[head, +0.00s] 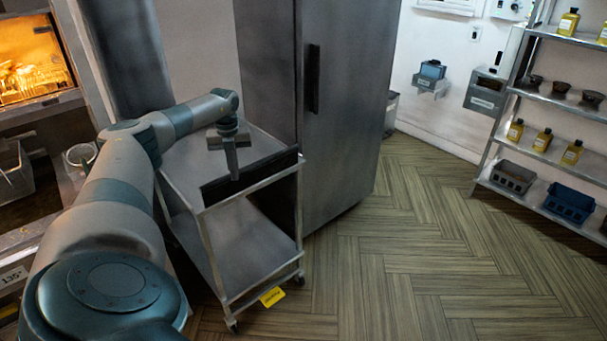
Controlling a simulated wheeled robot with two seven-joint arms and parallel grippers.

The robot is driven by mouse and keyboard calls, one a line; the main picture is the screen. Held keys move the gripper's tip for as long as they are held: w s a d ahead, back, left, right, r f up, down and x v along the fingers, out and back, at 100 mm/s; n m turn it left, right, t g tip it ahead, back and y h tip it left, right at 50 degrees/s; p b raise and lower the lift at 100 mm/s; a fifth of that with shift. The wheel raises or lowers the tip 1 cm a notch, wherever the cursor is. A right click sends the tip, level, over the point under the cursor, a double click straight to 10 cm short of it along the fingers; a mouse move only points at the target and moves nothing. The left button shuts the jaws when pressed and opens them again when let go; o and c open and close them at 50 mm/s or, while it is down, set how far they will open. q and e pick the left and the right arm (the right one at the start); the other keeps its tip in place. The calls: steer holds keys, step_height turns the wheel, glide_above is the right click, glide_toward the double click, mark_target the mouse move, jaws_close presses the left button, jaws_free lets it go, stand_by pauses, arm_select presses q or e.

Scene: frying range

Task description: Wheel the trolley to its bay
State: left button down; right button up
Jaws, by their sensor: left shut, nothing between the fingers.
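A grey metal trolley (249,183) with two shelves stands on the wood floor at the centre left, close against the front of a tall steel cabinet. It has small wheels, and its upper shelf looks empty. My left gripper (233,172) is shut and empty, pointing down at the trolley's upper shelf near its dark front panel. I cannot tell whether it touches the trolley. A yellow tag (272,297) lies by the trolley's lower front edge. My left arm hides part of the trolley's left side. My right gripper is not in view. No marked bay is clearly visible.
The tall steel cabinet (342,130) stands right behind the trolley. A lit food warmer (32,62) and counter are at the left. A shelf rack (545,150) with bottles, bowls and bins is at the right. The floor (430,240) between is clear.

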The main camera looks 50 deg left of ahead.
arm_select(q)
step_height(320, 180, up, 2)
steer(key=shift+r+p, duration=0.1)
steer(key=shift+p, duration=0.6)
